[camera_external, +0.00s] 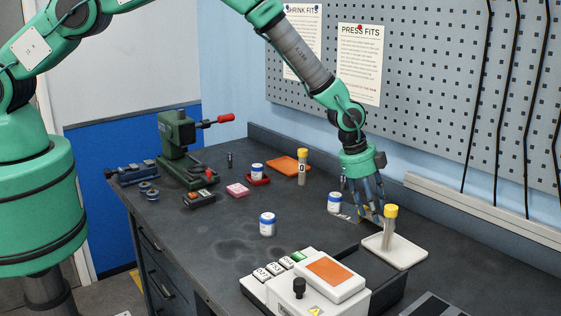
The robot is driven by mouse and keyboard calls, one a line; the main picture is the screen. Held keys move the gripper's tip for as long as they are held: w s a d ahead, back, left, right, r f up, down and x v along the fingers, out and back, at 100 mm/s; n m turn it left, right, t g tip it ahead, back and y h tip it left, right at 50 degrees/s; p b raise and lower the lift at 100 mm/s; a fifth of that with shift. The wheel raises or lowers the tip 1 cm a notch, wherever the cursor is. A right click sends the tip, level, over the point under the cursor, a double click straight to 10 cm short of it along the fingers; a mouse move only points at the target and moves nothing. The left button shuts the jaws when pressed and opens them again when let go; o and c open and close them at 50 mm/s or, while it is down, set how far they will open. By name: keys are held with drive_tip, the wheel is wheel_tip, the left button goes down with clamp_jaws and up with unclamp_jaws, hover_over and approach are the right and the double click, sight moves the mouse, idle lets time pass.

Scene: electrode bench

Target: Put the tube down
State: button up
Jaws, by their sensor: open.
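A tube with a yellow cap (389,226) stands upright on a white tray (405,256) at the right of the bench. My gripper (371,209) is open, pointing down just behind and left of this tube. Its fingers overlap the tube's edge in the picture, and I cannot tell whether they touch it. A second yellow-capped tube (302,167) stands upright farther back, beside an orange tray (288,166).
A white jar with blue bands (334,202) stands close left of my gripper. Another such jar (267,224) stands mid-bench. A white device with an orange panel (330,273) is at the front. A green press (180,147) stands back left.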

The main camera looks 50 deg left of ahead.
drive_tip(key=shift+x, duration=1.45)
drive_tip(key=shift+c, duration=0.3)
clamp_jaws()
drive_tip(key=shift+r, duration=0.15)
wheel_tip(320, 180, up, 10)
drive_tip(key=shift+p, duration=0.35)
